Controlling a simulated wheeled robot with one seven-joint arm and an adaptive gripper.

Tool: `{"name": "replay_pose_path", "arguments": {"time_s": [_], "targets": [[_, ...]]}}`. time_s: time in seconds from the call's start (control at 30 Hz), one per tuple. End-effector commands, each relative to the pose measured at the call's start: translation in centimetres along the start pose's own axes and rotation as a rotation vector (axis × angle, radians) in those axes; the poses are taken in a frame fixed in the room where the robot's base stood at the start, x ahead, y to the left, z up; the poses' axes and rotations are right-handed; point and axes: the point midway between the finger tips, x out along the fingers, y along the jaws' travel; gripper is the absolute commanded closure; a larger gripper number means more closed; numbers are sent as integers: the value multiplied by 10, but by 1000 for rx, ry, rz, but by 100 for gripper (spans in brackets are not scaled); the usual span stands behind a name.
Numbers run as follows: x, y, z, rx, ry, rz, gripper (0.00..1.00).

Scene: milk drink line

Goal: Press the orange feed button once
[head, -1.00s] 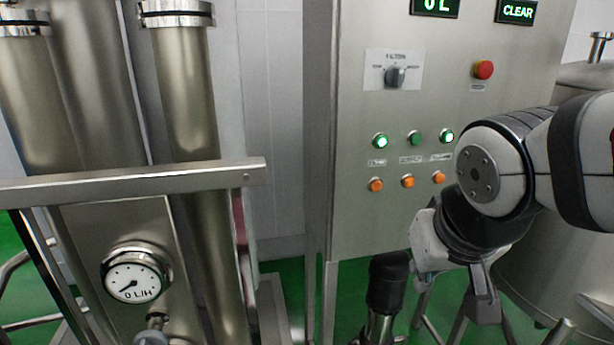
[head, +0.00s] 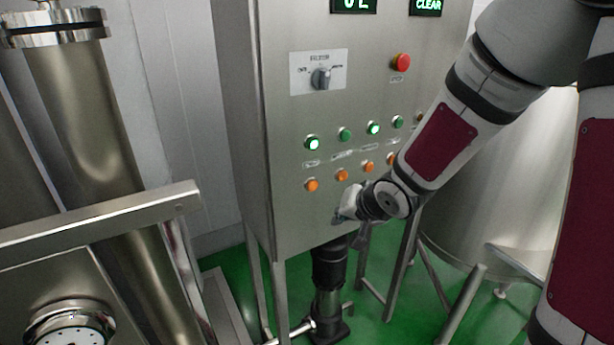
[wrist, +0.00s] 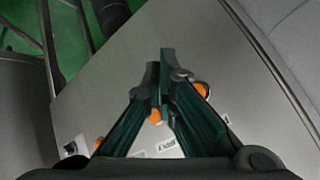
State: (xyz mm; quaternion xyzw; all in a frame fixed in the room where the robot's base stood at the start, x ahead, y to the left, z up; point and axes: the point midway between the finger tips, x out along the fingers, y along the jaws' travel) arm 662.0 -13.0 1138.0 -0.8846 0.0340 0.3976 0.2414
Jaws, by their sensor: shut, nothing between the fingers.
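An orange button row on the steel panel (head: 285,230) has several buttons, including the left one (head: 312,185), a second (head: 342,175) and a third (head: 369,167). Their labels are too small to read, so I cannot tell which one is feed. My gripper (head: 345,212) is close to the panel just below this row. In the wrist view my gripper (wrist: 160,60) is shut and empty. One orange button (wrist: 155,116) is partly hidden behind its fingers, and another (wrist: 202,89) shows just right of them. I cannot tell whether the fingertips touch the panel.
Green buttons (head: 312,142), some lit, sit above the orange row. A red stop button (head: 401,62) and a selector knob (head: 320,78) are higher up. A steel rail (head: 100,225) stands at left, and a tank (head: 490,190) at right behind my arm.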

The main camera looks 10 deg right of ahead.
Motion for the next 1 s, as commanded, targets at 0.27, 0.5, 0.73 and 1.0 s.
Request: {"name": "replay_pose_path", "arguments": {"time_s": [0.27, 0.5, 0.73, 1.0], "targets": [[2, -2, 2, 15, -2, -19, 100], [4, -3, 0, 14, -2, -18, 100], [20, -13, -11, 13, -1, -19, 100], [45, -32, -29, 13, -1, -18, 100]]}}
